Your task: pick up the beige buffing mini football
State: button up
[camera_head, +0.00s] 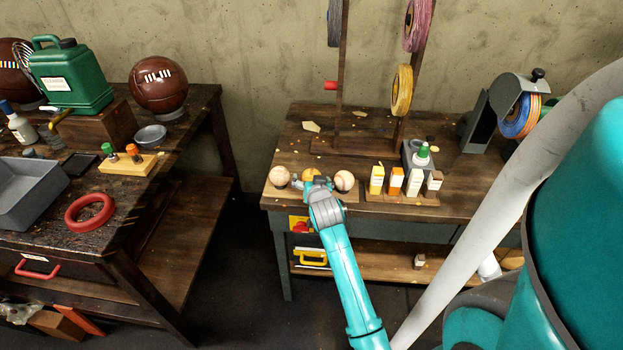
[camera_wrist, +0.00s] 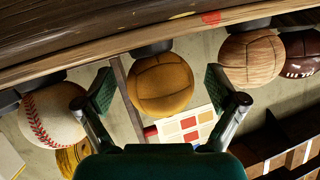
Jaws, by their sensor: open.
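Three small balls stand in a row at the front edge of the right workbench. The middle one is a mustard-tan panelled ball (camera_head: 311,173); in the wrist view it (camera_wrist: 161,84) lies in the gap between my fingers. A paler, streaked beige-brown panelled ball (camera_head: 279,176) is at its left in the head view and at the right in the wrist view (camera_wrist: 251,58). I cannot tell for sure which is the beige mini football. A white baseball with red stitching (camera_head: 344,181) is on the other side; it also shows in the wrist view (camera_wrist: 52,115). My gripper (camera_wrist: 162,88) is open and empty, fingers apart from the middle ball.
Small bottles (camera_head: 396,181) stand in a rack right of the balls. A wooden stand with tape rolls (camera_head: 402,90) rises behind. The left bench holds a brown leather ball (camera_head: 158,84), a green canister (camera_head: 70,78) and a red ring (camera_head: 89,211).

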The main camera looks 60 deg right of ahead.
jog(key=shift+c, duration=0.2)
jog(key=c, duration=1.1)
jog(key=shift+o, duration=0.2)
